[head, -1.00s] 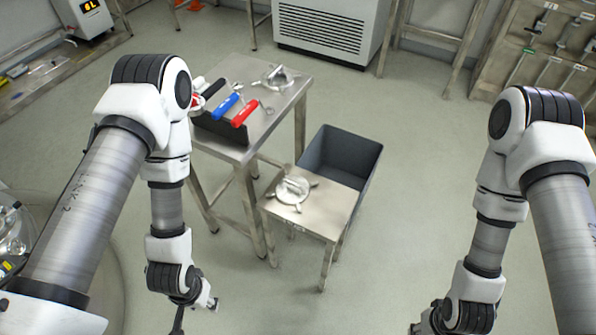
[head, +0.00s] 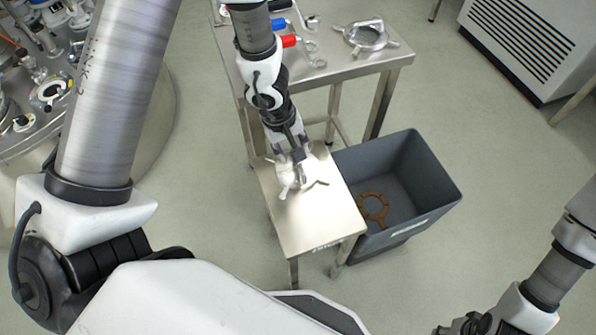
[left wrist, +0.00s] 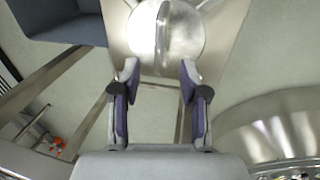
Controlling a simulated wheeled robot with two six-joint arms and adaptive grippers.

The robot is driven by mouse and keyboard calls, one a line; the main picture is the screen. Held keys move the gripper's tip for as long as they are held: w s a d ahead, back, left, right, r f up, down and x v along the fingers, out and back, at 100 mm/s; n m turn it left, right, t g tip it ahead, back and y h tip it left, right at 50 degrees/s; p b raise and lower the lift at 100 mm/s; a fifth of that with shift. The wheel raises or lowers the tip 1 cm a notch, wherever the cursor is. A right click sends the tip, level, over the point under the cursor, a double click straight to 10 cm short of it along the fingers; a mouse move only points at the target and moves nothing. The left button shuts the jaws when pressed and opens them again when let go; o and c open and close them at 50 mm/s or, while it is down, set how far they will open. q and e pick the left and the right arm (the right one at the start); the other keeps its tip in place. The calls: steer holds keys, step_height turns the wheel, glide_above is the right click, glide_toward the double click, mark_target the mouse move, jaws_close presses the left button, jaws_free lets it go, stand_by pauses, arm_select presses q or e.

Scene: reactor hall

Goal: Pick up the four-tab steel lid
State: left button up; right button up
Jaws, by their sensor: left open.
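A steel lid with a raised handle and tabs sits on the small low steel table (head: 310,220). In the left wrist view the round lid (left wrist: 190,38) lies just beyond my left gripper (left wrist: 160,68). That gripper is open, its fingertips apart and pointing at the lid, nothing between them. A second steel lid (head: 366,36) with several tabs lies on the taller table. My right gripper (head: 455,327) is at the bottom edge, too small to read.
A grey bin (head: 415,185) stands against the right side of the small table, with a brown ring (head: 375,207) inside. The taller steel table (head: 345,65) behind holds red- and blue-handled tools. Round equipment (head: 50,95) stands at the left.

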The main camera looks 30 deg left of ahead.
arm_select(q)
steer(key=f, duration=0.1)
steer(key=f+b, duration=0.1)
steer(key=f, duration=0.1)
steer(key=d+f, duration=0.1)
steer(key=f, duration=0.1)
steer(key=shift+w, duration=0.35)
steer(key=shift+r, duration=0.15)
steer(key=shift+s, duration=0.1)
jaws_close()
steer(key=shift+r, duration=0.1)
step_height(320, 180, up, 10)
steer(key=p, duration=0.6)
steer(key=shift+p, duration=0.4)
